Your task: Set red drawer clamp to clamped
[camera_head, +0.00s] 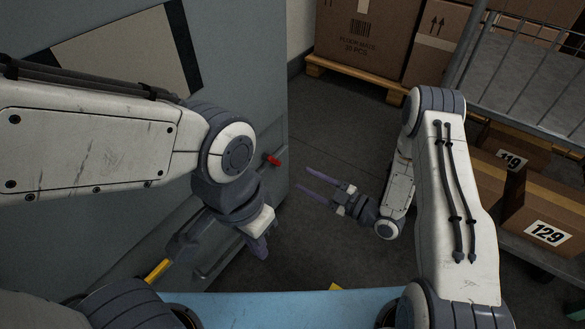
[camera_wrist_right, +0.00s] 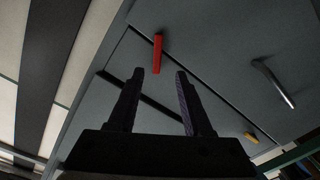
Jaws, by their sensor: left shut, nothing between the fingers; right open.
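The red drawer clamp (camera_head: 272,160) is a small red lever on the grey cabinet, near its right edge in the head view. In the right wrist view the red clamp (camera_wrist_right: 157,53) hangs as a narrow bar beside a panel seam, just beyond the fingertips. My right gripper (camera_head: 310,181) is open and empty, pointing at the cabinet to the right of the clamp and apart from it. In the right wrist view its two fingers (camera_wrist_right: 158,76) frame the lower end of the clamp. My left gripper (camera_head: 258,247) is shut and empty, below the clamp in the head view.
The grey cabinet (camera_head: 240,60) fills the left. A yellow lever (camera_head: 158,270) sits low on it; a metal handle (camera_wrist_right: 273,83) shows in the right wrist view. Cartons (camera_head: 360,40) on a pallet stand behind; a wire cart (camera_head: 530,90) is at right. Floor between is clear.

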